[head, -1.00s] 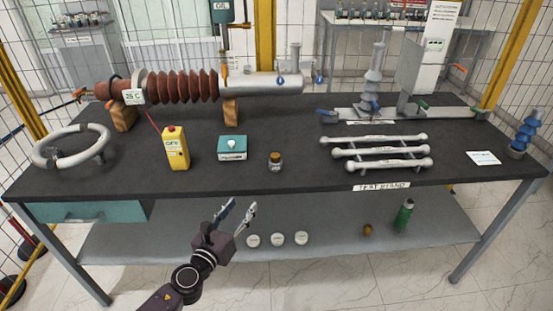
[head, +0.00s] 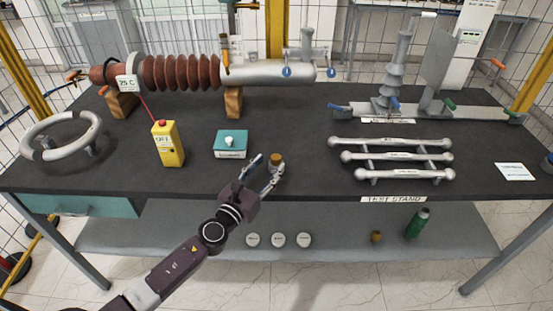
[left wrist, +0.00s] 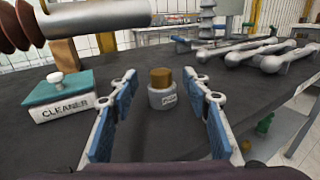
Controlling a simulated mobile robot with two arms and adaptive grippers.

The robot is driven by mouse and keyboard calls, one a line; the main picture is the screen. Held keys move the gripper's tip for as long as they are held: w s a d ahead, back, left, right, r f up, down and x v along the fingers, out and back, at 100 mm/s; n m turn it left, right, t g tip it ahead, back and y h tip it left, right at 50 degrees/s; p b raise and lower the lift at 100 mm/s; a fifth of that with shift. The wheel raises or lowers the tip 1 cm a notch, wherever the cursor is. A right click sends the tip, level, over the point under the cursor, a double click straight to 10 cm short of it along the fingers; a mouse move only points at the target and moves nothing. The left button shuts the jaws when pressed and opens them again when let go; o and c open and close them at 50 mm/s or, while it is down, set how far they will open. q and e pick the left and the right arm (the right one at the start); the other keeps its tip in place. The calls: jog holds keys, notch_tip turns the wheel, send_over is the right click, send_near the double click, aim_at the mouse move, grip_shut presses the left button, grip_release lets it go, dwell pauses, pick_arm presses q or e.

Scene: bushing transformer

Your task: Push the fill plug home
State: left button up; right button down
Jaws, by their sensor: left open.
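I cannot pick out the fill plug for certain. The bushing's grey metal body (head: 265,72) lies at the back, joined to brown ribbed sheds (head: 182,73). A yellow-orange piece (head: 225,55) stands upright at their joint. A small grey jar with a brown cap (head: 276,160) stands near the table's front edge; in the left wrist view the jar (left wrist: 162,95) is upright, its label too small to read. My left gripper (head: 267,170) is open at the jar. Its blue-padded fingers (left wrist: 166,88) point at it from both sides, with gaps showing. My right gripper is out of view.
A white-and-teal cleaner box (head: 230,145) and a yellow tester (head: 167,143) stand left of the jar. A grey ring (head: 60,145) lies farther left. Metal bars (head: 392,157) lie to the right. Bare dark tabletop (head: 295,120) lies behind the jar.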

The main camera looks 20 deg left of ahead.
aim_at(274, 161)
pick_arm(q)
jog(key=w, duration=0.3)
jog(key=shift+d+f, duration=0.15)
jog(key=shift+d, duration=0.2)
jog(key=shift+w+d, duration=0.2)
jog(key=shift+w, duration=0.85)
grip_shut()
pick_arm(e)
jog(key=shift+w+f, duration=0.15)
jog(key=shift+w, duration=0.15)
